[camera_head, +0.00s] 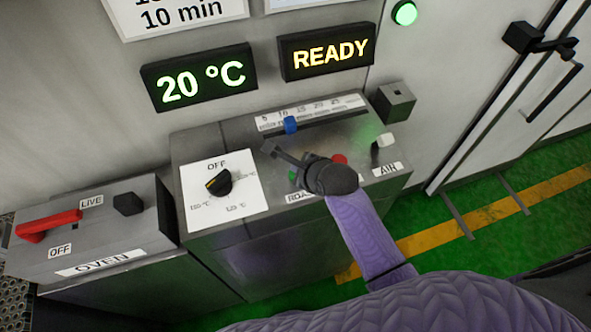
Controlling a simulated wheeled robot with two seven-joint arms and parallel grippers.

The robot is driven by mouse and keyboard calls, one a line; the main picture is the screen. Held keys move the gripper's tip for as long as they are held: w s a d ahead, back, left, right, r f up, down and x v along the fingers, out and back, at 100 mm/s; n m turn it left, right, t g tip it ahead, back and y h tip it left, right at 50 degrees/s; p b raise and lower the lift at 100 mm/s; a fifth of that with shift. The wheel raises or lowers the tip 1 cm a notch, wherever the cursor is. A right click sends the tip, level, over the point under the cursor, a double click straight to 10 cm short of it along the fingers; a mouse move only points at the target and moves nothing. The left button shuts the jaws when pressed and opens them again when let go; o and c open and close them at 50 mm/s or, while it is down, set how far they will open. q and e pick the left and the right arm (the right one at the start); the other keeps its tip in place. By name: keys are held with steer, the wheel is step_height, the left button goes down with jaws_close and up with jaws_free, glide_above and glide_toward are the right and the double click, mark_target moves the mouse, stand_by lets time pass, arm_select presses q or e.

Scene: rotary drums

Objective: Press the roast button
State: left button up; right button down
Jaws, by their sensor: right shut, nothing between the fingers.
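The control console (205,140) stands in the middle. On its sloped top a green button (292,176) shows partly behind my right gripper. A red button (339,159) shows just beyond the gripper's body, partly covered. A label starting "ROA" (299,196) sits in front of the green button, its end hidden by my arm. My right gripper (270,148) is over the console, shut and empty, fingers pointing left and away. Its tips appear near the blue slider and beyond the green button; I cannot tell whether they touch anything. My left gripper is out of view.
A dial (219,183) marked OFF is at the console's left. A blue slider (290,125) and a white AIR switch (385,141) are close by. An OVEN box with a red lever (48,226) stands left. Displays read 20 °C (199,78) and READY (326,52).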

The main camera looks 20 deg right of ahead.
steer(key=shift+f, duration=0.5)
stand_by(0.4)
steer(key=shift+r+p, duration=0.95)
steer(key=shift+p, duration=0.05)
step_height(320, 180, up, 5)
steer(key=p, duration=0.6)
steer(key=shift+r, duration=0.1)
stand_by(0.4)
